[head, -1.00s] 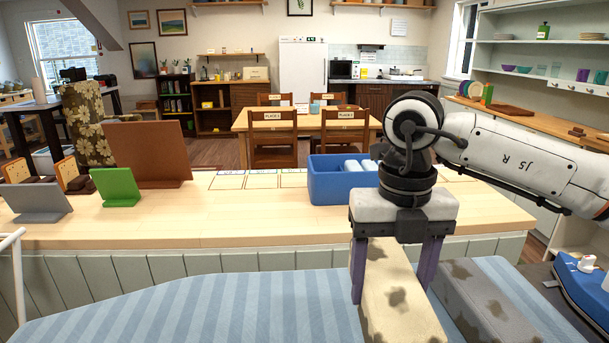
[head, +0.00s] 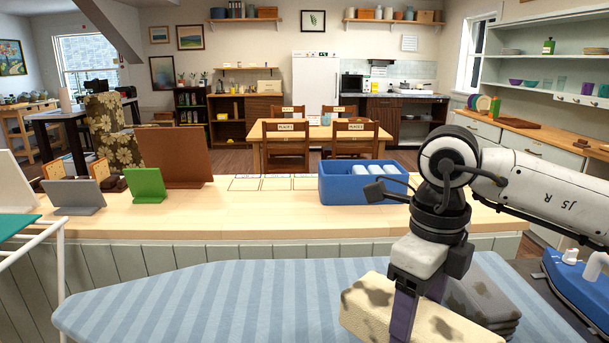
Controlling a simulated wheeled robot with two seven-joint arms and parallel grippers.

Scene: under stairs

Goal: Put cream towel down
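The cream towel (head: 366,304) with brown spots is folded into a thick block at the bottom of the head view, right of centre. My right gripper (head: 418,305) points down with one finger on the near side of the towel and one on the far side, shut on it. The towel is over the blue striped ironing board (head: 220,300). I cannot tell whether its underside touches the board. A folded grey spotted towel stack (head: 490,297) lies on the board just right of the gripper, partly hidden by it. My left gripper is out of view.
A blue iron (head: 585,285) stands at the right edge. A white rack (head: 62,270) with a green cloth is at the left. Behind the board is a wooden counter (head: 240,215) with a blue bin (head: 340,190) and several upright panels. The board's left and middle are clear.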

